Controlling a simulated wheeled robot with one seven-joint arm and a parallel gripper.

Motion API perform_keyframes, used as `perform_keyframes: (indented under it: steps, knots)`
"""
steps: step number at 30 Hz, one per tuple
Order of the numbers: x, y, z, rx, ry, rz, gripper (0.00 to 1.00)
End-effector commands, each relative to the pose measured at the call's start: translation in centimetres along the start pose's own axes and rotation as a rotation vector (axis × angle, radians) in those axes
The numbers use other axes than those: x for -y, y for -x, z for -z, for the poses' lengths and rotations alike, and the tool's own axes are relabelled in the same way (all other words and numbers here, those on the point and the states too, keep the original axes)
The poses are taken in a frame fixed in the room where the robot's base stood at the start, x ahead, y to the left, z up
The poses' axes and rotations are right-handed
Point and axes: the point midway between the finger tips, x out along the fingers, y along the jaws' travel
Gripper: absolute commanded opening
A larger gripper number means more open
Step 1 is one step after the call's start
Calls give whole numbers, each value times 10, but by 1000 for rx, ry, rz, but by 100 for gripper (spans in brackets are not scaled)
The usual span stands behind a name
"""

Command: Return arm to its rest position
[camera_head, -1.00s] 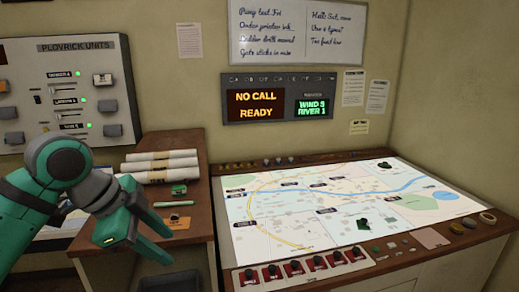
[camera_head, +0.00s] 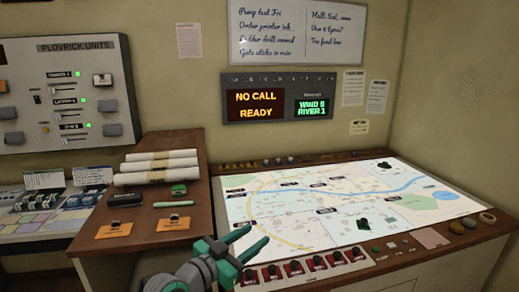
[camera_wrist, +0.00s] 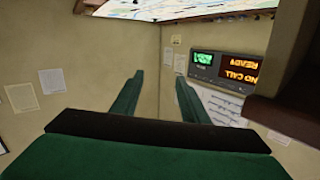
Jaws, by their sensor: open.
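My gripper (camera_head: 250,244) is at the bottom centre of the head view, over the front left edge of the lit map table (camera_head: 450,240). Its two green fingers are apart, with nothing between them. In the wrist view the fingers (camera_wrist: 158,98) also stand apart and empty, and the picture is upside down, with the wall and the display panel (camera_wrist: 222,72) beyond them. The forearm is mostly out of the head view.
A wooden side desk (camera_head: 180,255) at left holds rolled papers (camera_head: 158,168), a green-topped stamp (camera_head: 178,189) and orange tags (camera_head: 114,230). A row of red switches (camera_head: 295,270) lines the map table's front, close to my gripper. A switch panel (camera_head: 70,90) hangs on the left wall.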

Motion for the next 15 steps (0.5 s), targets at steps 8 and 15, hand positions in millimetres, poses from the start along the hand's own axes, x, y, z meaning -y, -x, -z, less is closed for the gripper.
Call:
perform_keyframes:
  steps: [8, 15]
  knots:
    - [-30, -16, -50, -125, 206, 138, 41]
    - [-62, -12, -104, -179, 360, 271, 41]
